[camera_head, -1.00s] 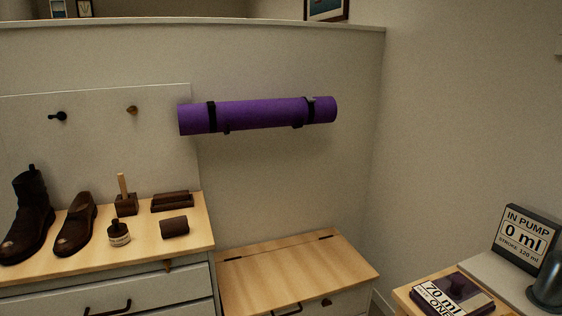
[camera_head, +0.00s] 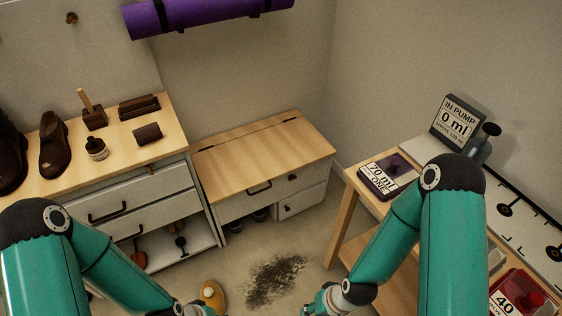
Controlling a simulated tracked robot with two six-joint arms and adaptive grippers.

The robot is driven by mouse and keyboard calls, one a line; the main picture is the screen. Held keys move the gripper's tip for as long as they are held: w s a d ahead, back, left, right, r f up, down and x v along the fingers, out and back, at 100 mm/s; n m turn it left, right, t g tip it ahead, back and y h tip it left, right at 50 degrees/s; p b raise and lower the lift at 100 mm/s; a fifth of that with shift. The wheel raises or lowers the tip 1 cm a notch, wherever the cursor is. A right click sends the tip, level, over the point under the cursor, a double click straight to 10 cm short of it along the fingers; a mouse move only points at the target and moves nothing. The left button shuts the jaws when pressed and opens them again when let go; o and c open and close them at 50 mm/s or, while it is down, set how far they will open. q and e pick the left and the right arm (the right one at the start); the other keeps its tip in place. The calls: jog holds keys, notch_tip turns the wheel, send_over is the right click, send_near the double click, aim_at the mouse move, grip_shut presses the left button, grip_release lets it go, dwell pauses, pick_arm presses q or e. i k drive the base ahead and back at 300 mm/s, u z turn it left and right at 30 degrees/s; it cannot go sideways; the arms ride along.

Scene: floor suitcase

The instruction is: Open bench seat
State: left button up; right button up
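The bench seat (camera_head: 250,160) is a closed light-wood lid on a white cabinet in the back corner. Hinges show along its back edge. A dark handle (camera_head: 258,188) and a small dark knob (camera_head: 292,178) sit on its front. Below are an open cubby and a small white door (camera_head: 302,201). Both of my teal arms reach in from the bottom, well short of the bench. My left gripper is below the picture. My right wrist (camera_head: 335,300) shows at the bottom edge, with its fingertips out of sight.
Left stands a shoe dresser (camera_head: 110,203) with boots and brushes on top. Right is a wooden table with a "70 ml" box (camera_head: 389,176) and a pump sign (camera_head: 457,122). A dark stain (camera_head: 275,280) and a yellow object (camera_head: 212,296) are on the open floor.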

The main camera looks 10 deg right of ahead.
aim_at(234, 167)
jog(key=z, duration=1.3)
jog(key=i, duration=0.15)
jog(key=u, duration=2.85)
jog(key=k, duration=0.95)
jog(key=z, duration=0.35)
jog(key=i, duration=1)
jog(key=z, duration=0.1)
